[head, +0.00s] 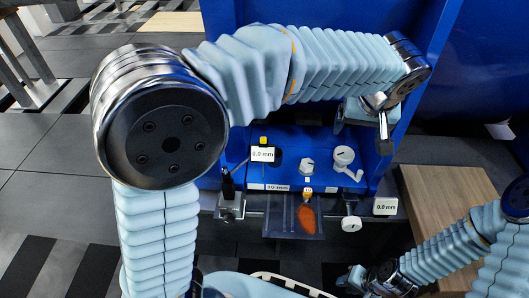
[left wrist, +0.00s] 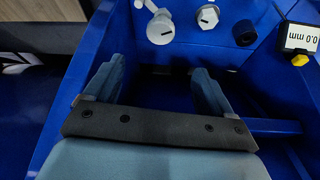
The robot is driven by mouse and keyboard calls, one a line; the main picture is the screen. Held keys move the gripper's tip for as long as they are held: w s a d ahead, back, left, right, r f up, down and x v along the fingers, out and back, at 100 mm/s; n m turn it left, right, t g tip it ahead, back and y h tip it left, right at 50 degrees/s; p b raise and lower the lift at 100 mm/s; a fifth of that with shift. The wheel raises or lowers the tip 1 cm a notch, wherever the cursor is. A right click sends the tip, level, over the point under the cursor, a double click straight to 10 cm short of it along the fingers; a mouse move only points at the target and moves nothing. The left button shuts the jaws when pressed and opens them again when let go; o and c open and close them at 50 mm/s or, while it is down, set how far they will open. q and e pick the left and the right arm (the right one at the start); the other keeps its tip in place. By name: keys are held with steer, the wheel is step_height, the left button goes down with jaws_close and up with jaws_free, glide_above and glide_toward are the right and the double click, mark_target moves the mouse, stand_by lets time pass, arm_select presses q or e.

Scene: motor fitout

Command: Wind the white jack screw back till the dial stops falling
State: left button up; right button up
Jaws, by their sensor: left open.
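Several white fittings are on and below the blue housing, and I cannot tell for certain which is the jack screw. A white round fitting with a short arm (head: 344,155) is on the panel; it also shows in the left wrist view (left wrist: 160,28). A white disc (head: 351,224) sits lower, near a display reading 0.0 mm (head: 385,206). Another display reading 0.0 mm (head: 262,154) is at the left. My left gripper (left wrist: 158,78) is open and empty, below the fittings in the wrist view. My right gripper (head: 352,280) is low at the front; its jaws are unclear.
A white slotted knob (head: 308,165) and a black knob (left wrist: 245,34) are on the panel. An orange item (head: 306,218) hangs below the ledge. A dark clamp (head: 230,200) stands at the left. A wooden top (head: 436,196) is at the right. Blue walls flank my left gripper.

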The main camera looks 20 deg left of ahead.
arm_select(q)
steer(key=m+g, duration=0.4)
steer(key=m, duration=0.7)
glide_toward(343, 152)
steer(key=shift+s+a+f+p, duration=0.1)
steer(key=shift+a+f+p, duration=0.1)
steer(key=shift+p, duration=0.1)
steer(key=shift+w+a+f+m+g+h, duration=0.1)
steer(key=shift+w+f+m+g+h, duration=0.1)
steer(key=shift+m, duration=0.4)
steer(key=shift+w+a+f+m+g+h, duration=0.1)
steer(key=shift+f+m+h, duration=0.1)
steer(key=shift+m, duration=0.4)
step_height(343, 152, down, 7)
steer(key=shift+f+b, duration=0.2)
steer(key=shift+b, duration=1.05)
steer(key=c, duration=1.1)
steer(key=shift+o, duration=0.2)
